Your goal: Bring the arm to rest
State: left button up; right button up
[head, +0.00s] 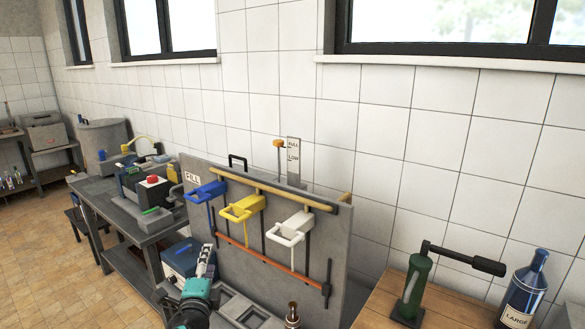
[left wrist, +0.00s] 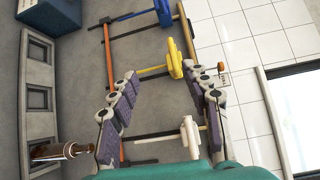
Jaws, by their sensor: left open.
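My left gripper (head: 205,262) shows at the bottom of the head view, at the end of my teal wrist, in front of the grey filling panel (head: 325,245). In the left wrist view its two padded fingers (left wrist: 163,76) stand well apart with nothing held between them. Beyond them are the yellow tap (left wrist: 174,58) and the white tap (left wrist: 190,136); the blue tap (left wrist: 163,12) is at the top edge. In the head view the blue (head: 205,192), yellow (head: 242,208) and white (head: 295,228) taps hang in a row. My right gripper is not seen.
A brown bottle (head: 292,314) stands by the grey tray (head: 240,308) below the panel. A blue box (head: 184,258) is left of my gripper. A wooden table (head: 385,305) at right holds a green corking tool (head: 415,285) and a blue bottle (head: 525,290). A cluttered bench (head: 150,222) stands left.

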pick_arm(q)
jog(key=s+a+f+n+g+y, duration=0.2)
jog(key=s+a+f+n+g, duration=0.1)
jog(key=s+n, duration=0.5)
jog(key=s+d+f+n+g+h, duration=0.1)
jog(key=s+d+f+n+g, duration=0.1)
jog(key=s, duration=0.4)
jog(key=s+d+f+n+g+h, duration=0.1)
jog(key=s+d+f+n+g, duration=0.1)
jog(key=s+f, duration=0.4)
jog(key=s+d+f+n+g+h, duration=0.1)
jog(key=s+d+f+n+g, duration=0.1)
jog(key=s+f+n+g, duration=0.1)
jog(key=s+f+n, duration=0.1)
jog(key=s+n, duration=0.1)
jog(key=s, duration=0.1)
jog(key=shift+s+d+n+g+h, duration=0.3)
jog(key=shift+s+d+h, duration=0.05)
jog(key=shift+h, duration=0.05)
